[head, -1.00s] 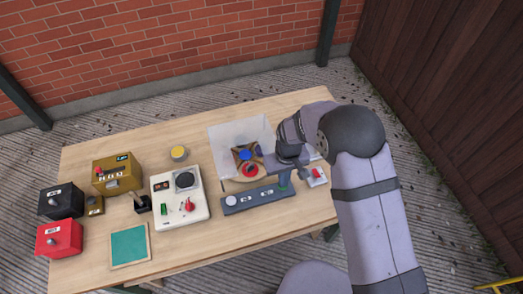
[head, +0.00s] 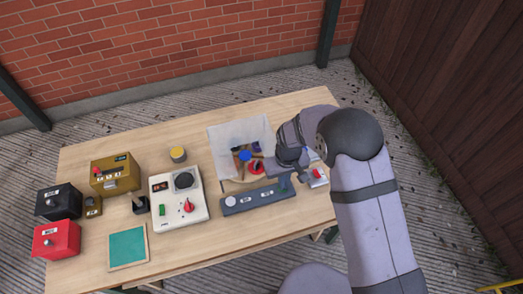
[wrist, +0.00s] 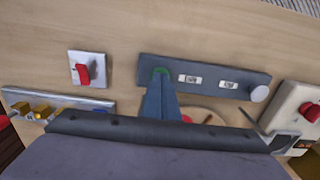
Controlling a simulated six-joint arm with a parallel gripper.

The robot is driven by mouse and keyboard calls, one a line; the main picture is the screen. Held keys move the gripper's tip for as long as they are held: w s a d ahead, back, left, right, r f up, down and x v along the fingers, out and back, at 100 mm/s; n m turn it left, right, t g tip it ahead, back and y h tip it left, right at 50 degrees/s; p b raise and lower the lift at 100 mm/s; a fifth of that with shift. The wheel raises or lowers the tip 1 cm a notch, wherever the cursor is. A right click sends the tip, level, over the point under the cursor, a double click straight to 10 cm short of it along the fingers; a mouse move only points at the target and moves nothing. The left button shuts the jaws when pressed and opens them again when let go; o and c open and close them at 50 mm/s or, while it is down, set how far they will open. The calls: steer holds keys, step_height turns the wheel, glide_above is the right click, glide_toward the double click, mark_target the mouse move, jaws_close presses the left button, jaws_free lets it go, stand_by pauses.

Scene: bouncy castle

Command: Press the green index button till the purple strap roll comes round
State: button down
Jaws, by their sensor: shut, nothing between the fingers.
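The green index button (wrist: 160,71) sits at one end of a dark grey-blue panel (head: 258,199). My gripper (wrist: 161,82) is shut and empty, its tip at the button and partly covering it; I cannot tell how far the button is pressed. In the head view my gripper (head: 285,182) points down at the panel's right end. Behind the panel is a tan round turntable (head: 238,184) with a red roll (head: 256,167) and a blue part (head: 246,155). My arm and a clear screen obscure some of it. I cannot make out the purple strap roll.
The panel also has a white knob (head: 231,200) and two small label windows. A plate with a red switch (head: 318,175) is just right of my gripper. A translucent screen (head: 226,140) stands behind the turntable. A white control box (head: 178,198) stands left of the panel.

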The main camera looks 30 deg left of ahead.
steer(key=shift+r, duration=0.1)
steer(key=shift+r+p, duration=1.95)
steer(key=shift+r, duration=0.65)
stand_by(2.3)
